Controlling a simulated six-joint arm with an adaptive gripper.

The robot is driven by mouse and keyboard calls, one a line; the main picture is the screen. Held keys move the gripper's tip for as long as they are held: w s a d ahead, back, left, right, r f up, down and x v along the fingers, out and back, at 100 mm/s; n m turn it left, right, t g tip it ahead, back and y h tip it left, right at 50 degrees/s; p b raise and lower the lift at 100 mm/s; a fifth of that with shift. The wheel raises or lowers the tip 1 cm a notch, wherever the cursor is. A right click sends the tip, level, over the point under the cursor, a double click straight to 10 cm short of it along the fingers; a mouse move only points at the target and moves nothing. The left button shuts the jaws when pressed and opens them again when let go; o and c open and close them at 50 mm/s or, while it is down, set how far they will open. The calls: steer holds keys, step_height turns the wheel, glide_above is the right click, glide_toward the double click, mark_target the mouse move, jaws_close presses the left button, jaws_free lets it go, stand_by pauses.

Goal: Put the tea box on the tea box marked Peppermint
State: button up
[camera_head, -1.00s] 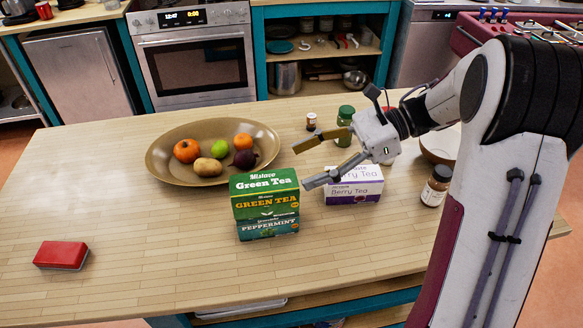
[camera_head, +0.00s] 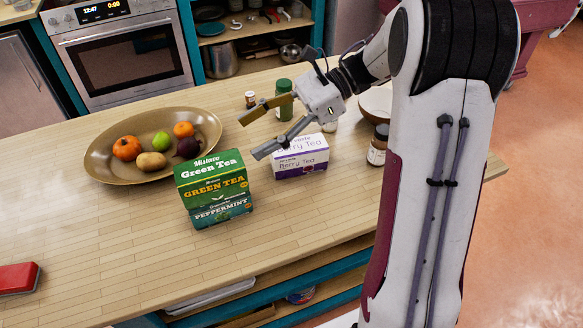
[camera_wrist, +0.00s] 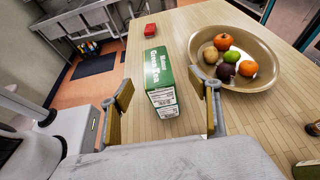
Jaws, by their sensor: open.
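The green tea box marked Green Tea (camera_head: 212,181) lies on top of the darker green box marked Peppermint (camera_head: 222,212), roughly lined up with it. In the wrist view the Green Tea box (camera_wrist: 159,72) shows beyond and between my fingers; the Peppermint box is mostly hidden there. My gripper (camera_head: 250,138) is open and empty, just to the right of the stacked boxes and apart from them in the head view. A white and purple Berry Tea box (camera_head: 300,160) stands on the table to the right, partly behind my lower finger.
A brown oval bowl of fruit (camera_head: 97,165) is behind the boxes. A red block-shaped item (camera_head: 18,278) lies at the left. A green-lidded jar (camera_head: 284,104), a small bottle (camera_head: 250,100) and a brown jar (camera_head: 377,150) stand nearby.

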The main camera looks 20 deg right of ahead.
steer(key=w+r+m+t+h, duration=0.4)
steer(key=w+r+m+t, duration=0.6)
steer(key=w+m, duration=0.2)
steer(key=s+d+r+m+t+h, duration=0.4)
steer(key=d+r+m+h, duration=0.45)
steer(key=m, duration=0.95)
steer(key=s+d+f+m+g+h, duration=0.1)
steer(key=s+f+m+g+h, duration=0.15)
steer(key=s+m, duration=0.4)
steer(key=s+d+f+m+g+h, duration=0.1)
steer(key=s+f+m+h, duration=0.1)
steer(key=s+f+m, duration=0.4)
steer(key=s+a+f+m+g+y, duration=0.1)
steer(key=s+a+f+m, duration=0.1)
steer(key=s, duration=0.4)
steer(key=s+a+f+m+g+y, duration=0.1)
steer(key=s+a+f+m+g, duration=0.1)
steer(key=s+a+f+m, duration=0.1)
steer(key=s+a+f+m+g+y, duration=0.1)
steer(key=s+a+f+m+g, duration=0.1)
steer(key=s+m, duration=0.4)
step_height(320, 180, down, 2)
steer(key=s+a, duration=0.1)
steer(key=s, duration=0.1)
steer(key=shift+s+f+y, duration=0.15)
steer(key=shift+s+y, duration=0.15)
steer(key=shift+s, duration=0.1)
